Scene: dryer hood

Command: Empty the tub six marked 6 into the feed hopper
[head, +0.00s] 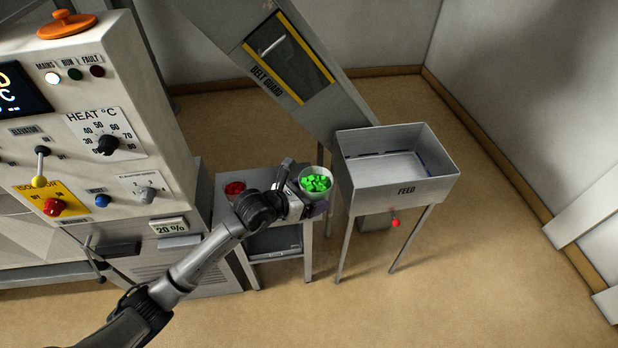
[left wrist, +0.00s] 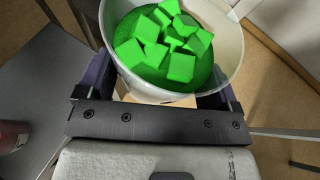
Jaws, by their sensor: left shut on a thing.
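A white tub (head: 315,195) full of green cubes is at the end of my left gripper (head: 312,207), over the right edge of the small side table. In the left wrist view the tub (left wrist: 233,62) sits upright between the two fingers of my left gripper (left wrist: 160,90), which is shut on it. Green cubes (left wrist: 165,45) lie on a green layer inside. No number on the tub can be read. My right gripper is not in view.
A container of red pieces (head: 235,188) stands on the side table (head: 228,207), left of my gripper. A control cabinet (head: 110,130) with knobs and levers is at the left. The belt guard chute (head: 285,65) rises behind the hopper. The floor on the right is clear.

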